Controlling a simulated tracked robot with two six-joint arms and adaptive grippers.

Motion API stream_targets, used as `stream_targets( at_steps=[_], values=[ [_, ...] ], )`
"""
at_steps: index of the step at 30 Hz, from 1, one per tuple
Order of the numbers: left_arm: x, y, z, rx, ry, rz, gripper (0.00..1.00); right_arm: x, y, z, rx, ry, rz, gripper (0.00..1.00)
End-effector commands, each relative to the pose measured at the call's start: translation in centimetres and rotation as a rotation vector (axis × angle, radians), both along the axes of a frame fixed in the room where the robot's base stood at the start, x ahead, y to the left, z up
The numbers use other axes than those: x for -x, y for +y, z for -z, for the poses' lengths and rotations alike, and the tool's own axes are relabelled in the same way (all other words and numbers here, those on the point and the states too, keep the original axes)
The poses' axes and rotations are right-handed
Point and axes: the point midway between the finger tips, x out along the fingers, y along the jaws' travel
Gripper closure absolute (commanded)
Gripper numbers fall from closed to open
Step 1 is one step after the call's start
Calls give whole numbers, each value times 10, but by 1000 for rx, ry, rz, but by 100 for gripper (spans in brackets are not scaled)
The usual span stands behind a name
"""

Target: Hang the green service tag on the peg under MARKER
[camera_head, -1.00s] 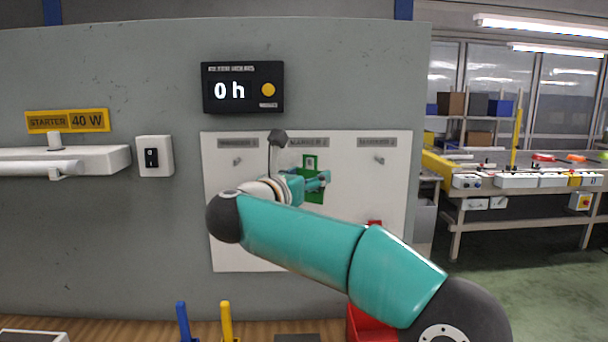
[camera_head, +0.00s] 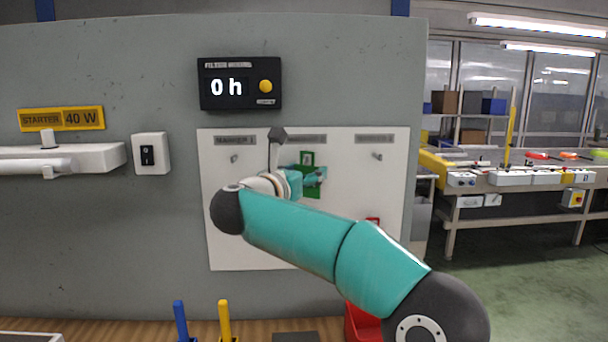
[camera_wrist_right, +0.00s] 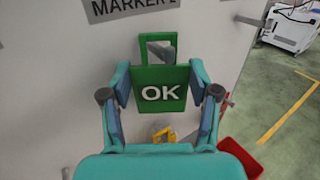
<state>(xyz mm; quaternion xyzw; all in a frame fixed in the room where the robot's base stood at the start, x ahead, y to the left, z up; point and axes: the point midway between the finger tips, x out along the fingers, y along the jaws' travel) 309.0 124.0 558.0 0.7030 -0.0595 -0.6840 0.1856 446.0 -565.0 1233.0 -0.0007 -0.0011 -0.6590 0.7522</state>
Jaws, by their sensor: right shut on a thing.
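The green service tag (camera_head: 312,190) is in front of the white board, below the middle label (camera_head: 306,139). In the right wrist view the tag (camera_wrist_right: 160,92) reads OK and hangs roughly upright, with an open loop on top. My right gripper (camera_head: 306,178) is shut on the tag's sides; its fingers (camera_wrist_right: 158,80) show left and right of it. A grey peg (camera_wrist_right: 161,51) shows through the loop; I cannot tell whether the loop is around it or only in front. The label above reads MARKER 2 (camera_wrist_right: 128,8), partly cut off. My left gripper is not in view.
The white board (camera_head: 240,235) has pegs under the left label (camera_head: 234,158) and right label (camera_head: 377,156). A red thing (camera_head: 373,220) shows low on the board. A red bin (camera_head: 362,325) stands below. A black hour display (camera_head: 240,84) is above.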

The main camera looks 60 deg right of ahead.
Motion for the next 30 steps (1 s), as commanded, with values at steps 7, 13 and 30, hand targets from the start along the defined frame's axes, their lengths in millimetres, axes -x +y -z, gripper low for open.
stream_targets(
  at_steps=[7, 13, 30],
  values=[
    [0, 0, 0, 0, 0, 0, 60, -3, 0, 1, -1, 3, -6, 72],
    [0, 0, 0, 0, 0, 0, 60, -3, 0, 1, -1, 3, -6, 72],
    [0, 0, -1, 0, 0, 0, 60, -3, 3, 1, -1, 1, -6, 10]
  ],
)
